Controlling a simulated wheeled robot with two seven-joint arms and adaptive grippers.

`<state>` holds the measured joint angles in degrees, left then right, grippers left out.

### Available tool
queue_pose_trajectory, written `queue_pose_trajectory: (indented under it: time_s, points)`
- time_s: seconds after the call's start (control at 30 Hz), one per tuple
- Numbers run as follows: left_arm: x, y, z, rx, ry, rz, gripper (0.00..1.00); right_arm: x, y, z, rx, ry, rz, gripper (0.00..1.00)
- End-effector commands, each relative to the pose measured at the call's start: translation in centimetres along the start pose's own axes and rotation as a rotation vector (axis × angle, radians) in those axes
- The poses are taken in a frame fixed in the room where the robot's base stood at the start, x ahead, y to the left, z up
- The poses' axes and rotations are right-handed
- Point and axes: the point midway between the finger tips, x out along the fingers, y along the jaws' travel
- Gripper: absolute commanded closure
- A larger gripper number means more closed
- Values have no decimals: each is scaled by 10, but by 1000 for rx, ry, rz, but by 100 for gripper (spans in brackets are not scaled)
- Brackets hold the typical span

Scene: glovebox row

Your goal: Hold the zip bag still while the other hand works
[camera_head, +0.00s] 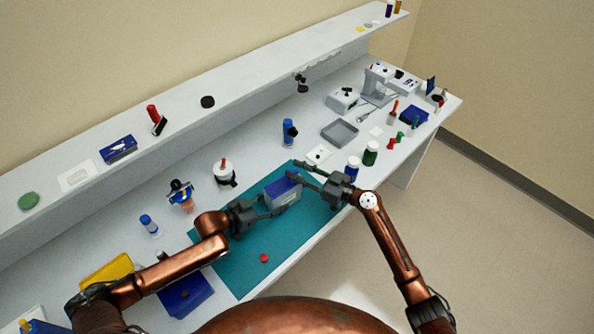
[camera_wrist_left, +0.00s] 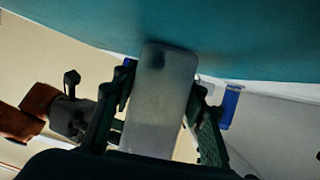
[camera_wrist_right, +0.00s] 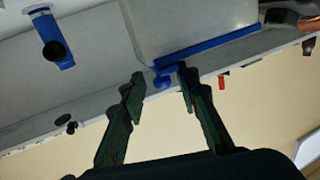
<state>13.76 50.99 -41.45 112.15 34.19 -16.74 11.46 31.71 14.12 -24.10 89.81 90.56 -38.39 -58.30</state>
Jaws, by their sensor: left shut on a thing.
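The zip bag (camera_head: 286,200), pale and cloudy with a blue zip strip, stands on the teal mat (camera_head: 235,262). My left gripper (camera_head: 270,206) is shut on the bag from the left. In the left wrist view the bag (camera_wrist_left: 160,100) sits between both fingers. My right gripper (camera_head: 297,171) is at the bag's right end, near the zip. In the right wrist view its fingers (camera_wrist_right: 162,78) are apart, with the blue zip tab (camera_wrist_right: 162,81) between their tips and the bag (camera_wrist_right: 195,25) beyond. I see no clear contact between the tab and these fingers.
A red cap (camera_head: 264,258) lies on the mat near the front edge. A grey tray (camera_head: 339,133) and blue bottle (camera_head: 288,132) stand farther back. The mat's front part is mostly clear.

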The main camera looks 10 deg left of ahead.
Motion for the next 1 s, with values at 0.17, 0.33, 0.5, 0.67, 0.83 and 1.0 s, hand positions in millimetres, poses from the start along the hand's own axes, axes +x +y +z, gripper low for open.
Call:
queue_pose_trajectory:
  time_s: [0.17, 0.33, 0.5, 0.67, 0.83, 1.0]
  points:
    - [0, 0, 2, -1, -5, 0, 84, 0, -1, 0, 0, 1, -2, 71]
    - [0, 0, 2, -1, -5, 0, 84, -10, 0, 0, 0, 1, 0, 71]
    - [0, 0, 3, -2, -5, 0, 84, -42, 0, 1, 0, -1, 1, 71]
    - [0, 1, 3, -2, -5, 1, 84, -76, 0, 1, -1, -1, 1, 71]
    - [0, 1, 3, -2, -6, 1, 84, -104, -1, 1, 1, -1, 1, 71]
    - [0, 1, 3, -2, -6, 1, 84, -118, -1, 0, 1, 0, -1, 71]
